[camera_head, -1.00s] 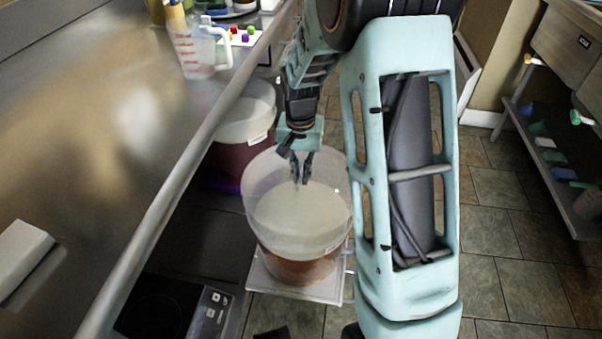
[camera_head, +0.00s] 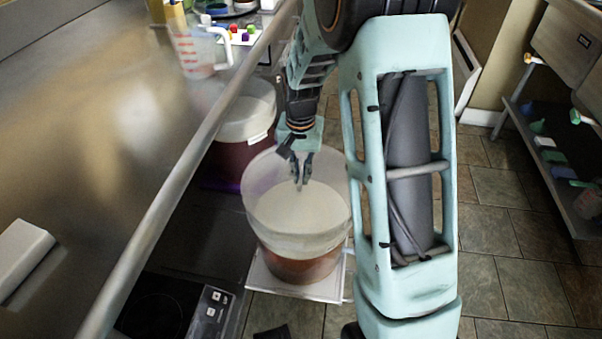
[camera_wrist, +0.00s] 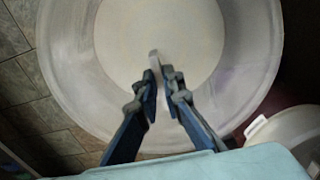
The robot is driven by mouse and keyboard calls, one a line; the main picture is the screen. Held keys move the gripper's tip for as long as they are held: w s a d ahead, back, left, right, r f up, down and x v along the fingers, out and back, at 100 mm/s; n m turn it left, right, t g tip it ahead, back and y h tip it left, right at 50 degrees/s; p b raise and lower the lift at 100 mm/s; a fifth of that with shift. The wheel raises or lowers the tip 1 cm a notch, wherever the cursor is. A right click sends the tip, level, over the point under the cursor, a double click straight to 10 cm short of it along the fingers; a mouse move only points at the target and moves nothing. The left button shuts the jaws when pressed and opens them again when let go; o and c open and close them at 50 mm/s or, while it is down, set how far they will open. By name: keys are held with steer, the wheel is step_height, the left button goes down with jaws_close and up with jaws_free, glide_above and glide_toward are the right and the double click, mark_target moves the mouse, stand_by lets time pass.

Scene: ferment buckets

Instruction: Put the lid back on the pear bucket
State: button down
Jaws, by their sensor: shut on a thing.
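A translucent bucket (camera_head: 300,267) with amber-brown contents stands in the middle of the head view. I take it for the pear bucket; no label is readable. A pale round disc, which looks like the lid (camera_head: 297,215), shows within its wide clear rim. It fills the upper wrist view as a pale circle (camera_wrist: 160,30). Whether it is seated or still raised I cannot tell. My gripper (camera_head: 301,183) is over the bucket, pointing down. In the wrist view its fingertips (camera_wrist: 160,75) are shut on a small pale piece that seems part of the lid.
A second bucket (camera_head: 246,115) with a white lid and dark red contents stands behind left. The front bucket rests on a white platform (camera_head: 330,291). A steel counter (camera_head: 110,110) with a measuring jug (camera_head: 194,55) lies left, a hotplate (camera_head: 160,310) below. Tiled floor (camera_head: 500,220) is clear at right.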

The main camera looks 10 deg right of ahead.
stand_by(0.3)
steer(key=c, duration=2)
jaws_free()
steer(key=shift+o, duration=0.6)
steer(key=o, duration=0.4)
steer(key=shift+c, duration=0.2)
steer(key=shift+r+p, duration=2.85)
steer(key=shift+r, duration=0.7)
